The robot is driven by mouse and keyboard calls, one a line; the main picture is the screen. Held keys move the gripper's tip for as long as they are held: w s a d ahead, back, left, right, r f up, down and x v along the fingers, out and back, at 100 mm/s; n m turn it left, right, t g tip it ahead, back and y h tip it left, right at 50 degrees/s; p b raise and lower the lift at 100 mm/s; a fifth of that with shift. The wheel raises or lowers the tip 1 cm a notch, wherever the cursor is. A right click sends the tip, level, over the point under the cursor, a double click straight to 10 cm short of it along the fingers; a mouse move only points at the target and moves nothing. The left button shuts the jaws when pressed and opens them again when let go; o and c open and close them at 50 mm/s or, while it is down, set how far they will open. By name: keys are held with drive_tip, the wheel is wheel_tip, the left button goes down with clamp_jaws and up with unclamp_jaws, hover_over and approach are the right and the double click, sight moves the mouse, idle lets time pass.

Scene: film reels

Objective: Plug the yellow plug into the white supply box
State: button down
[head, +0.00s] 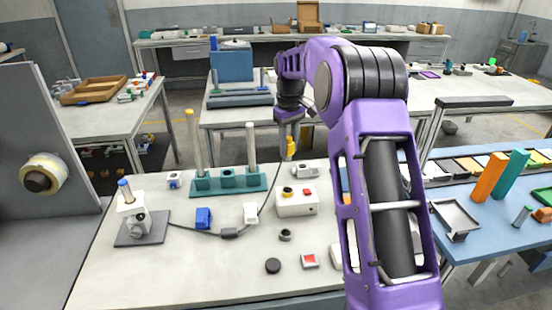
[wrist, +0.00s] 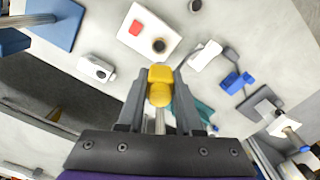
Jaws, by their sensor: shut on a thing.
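The yellow plug (head: 291,147) hangs from my gripper (head: 291,127), held above the table behind the white supply box (head: 297,209). In the wrist view the plug (wrist: 160,75) sits between the two fingertips of my gripper (wrist: 158,92), which is shut on it. The supply box (wrist: 138,44) lies beyond the plug there, apart from it, with a red button and a dark round socket on its top. In the head view a dark cable runs from the plug down to a grey inline piece (head: 231,233) on the table.
A teal base (head: 228,180) with two tall posts stands left of the box.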

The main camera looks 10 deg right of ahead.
drive_tip(key=shift+f+b, duration=1.4)
drive_tip(key=shift+f, duration=3.3)
drive_tip(key=shift+f, duration=0.15)
drive_tip(key=shift+f+b, duration=0.9)
drive_tip(key=shift+f, duration=1)
drive_tip(key=c, duration=0.5)
unclamp_jaws()
wheel_tip(320, 180, up, 17)
drive_tip(key=shift+r+p, duration=0.2)
drive_tip(key=shift+p, duration=0.9)
